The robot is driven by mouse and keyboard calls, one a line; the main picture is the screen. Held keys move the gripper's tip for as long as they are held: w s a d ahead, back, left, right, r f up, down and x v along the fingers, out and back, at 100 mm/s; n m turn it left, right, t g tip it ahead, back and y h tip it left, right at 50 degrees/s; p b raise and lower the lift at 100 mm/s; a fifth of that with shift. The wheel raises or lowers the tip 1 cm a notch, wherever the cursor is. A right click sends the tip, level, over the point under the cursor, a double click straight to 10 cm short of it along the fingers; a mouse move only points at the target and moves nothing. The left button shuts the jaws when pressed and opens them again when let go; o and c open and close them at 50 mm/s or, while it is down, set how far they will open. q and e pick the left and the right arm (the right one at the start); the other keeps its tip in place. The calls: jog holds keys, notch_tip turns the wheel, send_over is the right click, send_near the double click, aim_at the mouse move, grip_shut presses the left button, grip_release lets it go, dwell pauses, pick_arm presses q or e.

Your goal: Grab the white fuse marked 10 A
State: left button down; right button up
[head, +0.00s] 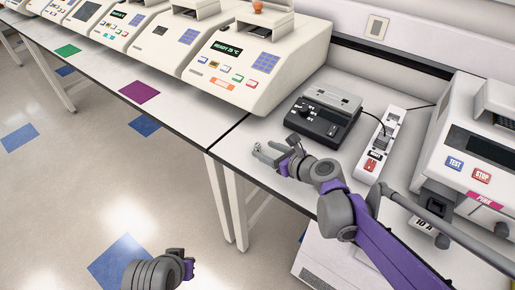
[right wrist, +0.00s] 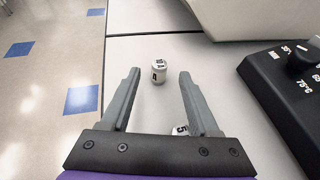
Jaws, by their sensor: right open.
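A small white cylindrical fuse (right wrist: 158,72) with dark markings stands on the white bench between the fingertips of my right gripper (right wrist: 160,76), with gaps on both sides. Its marking is too small to read surely. My right gripper is open, and in the head view (head: 262,151) it is low over the bench's front edge. A second white piece (right wrist: 181,130) with a dark "5" is partly hidden beside the right finger. A label reading 10 A (head: 425,222) shows at the right machine, partly behind my arm. My left gripper (head: 180,258) is at the bottom, its fingers unclear.
A black control box with knobs (head: 322,118) stands behind my right gripper. A white power strip (head: 378,145) with a red switch is right of it. A thermal cycler (head: 245,62) stands behind left, and another machine (head: 470,150) at right. The bench's front edge is close.

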aim_at(260, 147)
jog(key=shift+x, duration=1.6)
jog(key=shift+s, duration=0.1)
grip_shut()
